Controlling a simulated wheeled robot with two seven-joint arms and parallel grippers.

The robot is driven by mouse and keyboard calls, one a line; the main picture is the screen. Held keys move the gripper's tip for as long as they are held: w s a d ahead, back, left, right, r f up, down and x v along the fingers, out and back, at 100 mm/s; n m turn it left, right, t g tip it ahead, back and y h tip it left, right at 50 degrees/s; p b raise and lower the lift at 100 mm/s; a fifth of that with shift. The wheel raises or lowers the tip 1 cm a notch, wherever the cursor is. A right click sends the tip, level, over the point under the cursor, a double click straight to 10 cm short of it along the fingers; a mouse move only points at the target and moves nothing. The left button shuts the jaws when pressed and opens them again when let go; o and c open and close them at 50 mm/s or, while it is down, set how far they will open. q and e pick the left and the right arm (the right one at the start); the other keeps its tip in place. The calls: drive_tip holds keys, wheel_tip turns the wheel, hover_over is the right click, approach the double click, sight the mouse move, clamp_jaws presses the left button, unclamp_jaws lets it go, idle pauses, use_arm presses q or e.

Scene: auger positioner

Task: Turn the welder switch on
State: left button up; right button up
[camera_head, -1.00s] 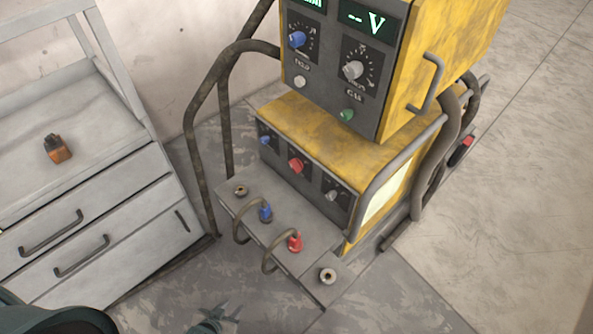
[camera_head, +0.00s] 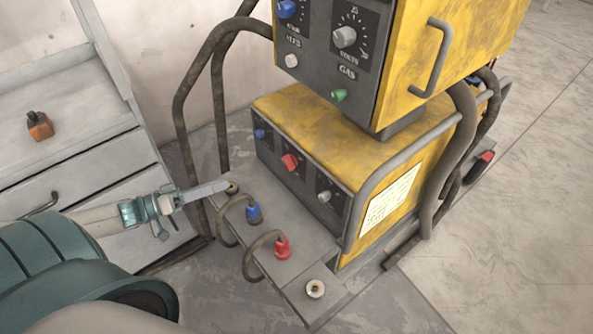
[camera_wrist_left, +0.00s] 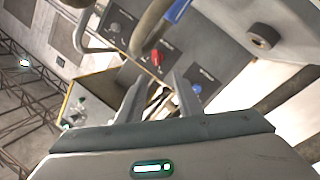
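The yellow welder stands on a cart. Its lower unit (camera_head: 330,130) has a dark front panel with a red knob (camera_head: 290,162), a blue knob (camera_head: 260,134) and a grey knob (camera_head: 324,196). The red knob (camera_wrist_left: 157,58) and blue knob (camera_wrist_left: 197,88) also show in the left wrist view. I cannot tell which control is the welder switch. My left gripper (camera_head: 195,211) is open and empty, left of the cart's front shelf, short of the panel. In the left wrist view its two fingers (camera_wrist_left: 157,88) stand apart. My right gripper is not in view.
A grey shelf (camera_head: 265,232) before the panel carries a blue plug (camera_head: 254,213) and red plug (camera_head: 283,247) with looped cables. Bent tube rails (camera_head: 187,140) flank the cart. A grey drawer cabinet (camera_head: 60,90) with an orange object (camera_head: 39,126) stands left.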

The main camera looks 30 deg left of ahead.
sight(289, 162)
use_arm(q)
drive_tip(key=shift+d+r+h, duration=0.2)
drive_tip(key=shift+r+h, duration=0.1)
drive_tip(key=shift+r, duration=0.05)
drive_tip(key=shift+w, duration=0.15)
drive_tip(key=x, duration=1.7)
drive_tip(key=shift+f+b, duration=0.2)
drive_tip(key=shift+b, duration=0.15)
drive_tip(key=shift+w+d, duration=0.1)
clamp_jaws()
